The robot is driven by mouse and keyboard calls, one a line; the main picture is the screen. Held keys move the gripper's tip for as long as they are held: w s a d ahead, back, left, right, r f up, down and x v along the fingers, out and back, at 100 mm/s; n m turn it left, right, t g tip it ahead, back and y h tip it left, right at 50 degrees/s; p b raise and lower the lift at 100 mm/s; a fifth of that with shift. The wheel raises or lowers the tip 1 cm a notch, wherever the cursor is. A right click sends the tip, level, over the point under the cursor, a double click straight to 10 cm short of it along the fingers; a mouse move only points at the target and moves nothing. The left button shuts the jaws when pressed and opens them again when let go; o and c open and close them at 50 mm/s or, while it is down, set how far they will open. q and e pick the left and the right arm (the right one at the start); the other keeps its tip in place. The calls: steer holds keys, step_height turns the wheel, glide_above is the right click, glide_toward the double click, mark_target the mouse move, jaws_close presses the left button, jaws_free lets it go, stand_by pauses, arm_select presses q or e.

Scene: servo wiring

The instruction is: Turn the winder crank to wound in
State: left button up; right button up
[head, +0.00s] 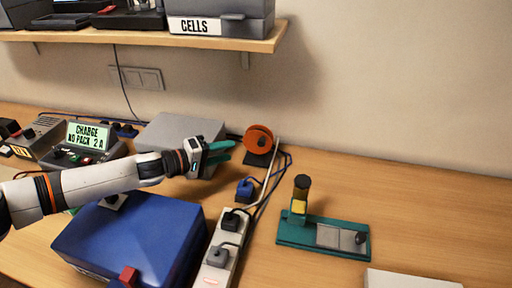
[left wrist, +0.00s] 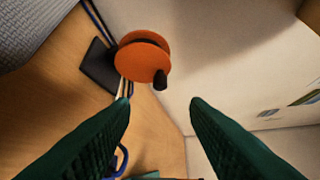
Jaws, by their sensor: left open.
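The winder (head: 259,140) is an orange reel on a dark base at the back of the table. It also shows in the left wrist view (left wrist: 140,62), where a black crank knob (left wrist: 160,80) sticks out from its orange face. My left gripper (head: 232,151) has green fingers and is open and empty. It is just to the left of the winder in the head view. In the left wrist view the winder is beyond the two fingertips, with the knob between their lines and apart from them. My right gripper is not in view.
A grey box (head: 180,130) lies behind my left arm. A blue case (head: 130,240), a power strip (head: 220,255) with plugs and cables, and a green fixture (head: 300,235) stand nearer. A shelf (head: 140,38) overhangs the back left. The right tabletop is mostly clear.

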mark_target(259, 143)
arm_select(q)
steer(key=x, duration=0.9)
steer(key=shift+w+d+f, duration=0.1)
steer(key=shift+w+d, duration=0.05)
steer(key=shift+d, duration=0.1)
steer(key=shift+w+d+f, duration=0.15)
steer(key=shift+w+d, duration=0.2)
steer(key=shift+d, duration=0.15)
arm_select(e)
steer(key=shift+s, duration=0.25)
arm_select(q)
steer(key=shift+c, duration=0.5)
jaws_close()
steer(key=shift+r+p, duration=0.2)
steer(key=shift+p, duration=0.35)
steer(key=m+y+p, duration=0.1)
steer(key=y+p, duration=0.1)
steer(key=p, duration=0.4)
steer(key=d+m+y+p, duration=0.1)
steer(key=p, duration=0.5)
steer(key=shift+s+d+f+m+g+y+p, duration=0.1)
steer(key=shift+s+f+m+g+y+p, duration=0.05)
steer(key=shift+m+g+y+p, duration=0.2)
steer(key=shift+d+f+m+y+p, duration=0.1)
steer(key=shift+f+m+y+p, duration=0.35)
steer(key=shift+y+p, duration=0.4)
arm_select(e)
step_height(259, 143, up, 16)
